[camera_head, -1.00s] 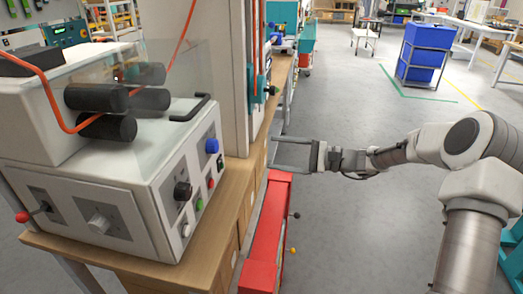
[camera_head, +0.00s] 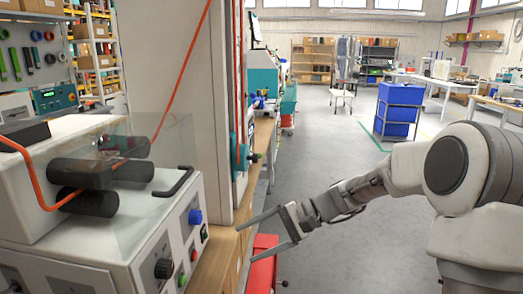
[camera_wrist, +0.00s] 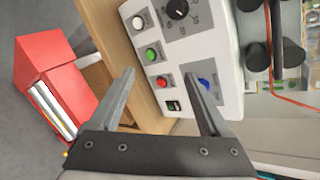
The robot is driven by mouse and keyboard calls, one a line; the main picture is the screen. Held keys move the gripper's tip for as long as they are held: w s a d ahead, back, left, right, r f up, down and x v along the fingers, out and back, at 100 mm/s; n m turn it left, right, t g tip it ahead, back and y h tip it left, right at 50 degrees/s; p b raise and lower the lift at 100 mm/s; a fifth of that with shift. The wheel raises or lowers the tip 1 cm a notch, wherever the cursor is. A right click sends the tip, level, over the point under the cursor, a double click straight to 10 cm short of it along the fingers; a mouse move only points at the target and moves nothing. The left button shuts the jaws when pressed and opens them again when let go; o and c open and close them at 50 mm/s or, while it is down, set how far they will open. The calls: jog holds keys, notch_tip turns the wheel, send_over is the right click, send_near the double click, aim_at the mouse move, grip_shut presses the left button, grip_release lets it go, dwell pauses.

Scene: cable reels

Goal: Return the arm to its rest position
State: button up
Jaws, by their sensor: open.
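My gripper (camera_head: 268,235) is open and empty at the end of my arm, which reaches in from the right in the head view. Its two fingers point left, toward the bench edge and the grey machine (camera_head: 120,225). In the wrist view my gripper (camera_wrist: 160,95) shows both fingers spread apart with nothing between them. Beyond them lie the wooden bench edge and the machine's button panel (camera_wrist: 185,60). I cannot tell the exact gap between the fingertips and the machine.
A red cabinet (camera_head: 262,268) stands below my gripper beside the bench; it also shows in the wrist view (camera_wrist: 55,85). An orange cable (camera_head: 172,85) runs over the machine's black rollers (camera_head: 100,170). A blue crate stack (camera_head: 398,108) stands farther back. The middle floor is open.

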jog(key=s+d+r+n+t+h+p, duration=0.2)
jog(key=s+d+r+h, duration=0.2)
jog(key=s, duration=0.3)
jog(key=s+d+r+n+t+h+p, duration=0.1)
jog(key=s+d+r+t+h, duration=0.1)
jog(key=s+d+r+h, duration=0.2)
jog(key=s+d+r+n+t+h+p, duration=0.2)
jog(key=s+d+r+h, duration=0.2)
jog(key=s+d, duration=0.3)
jog(key=shift+s+r+n+p, duration=0.15)
jog(key=shift+s+n+p, duration=0.15)
jog(key=shift+s, duration=2.35)
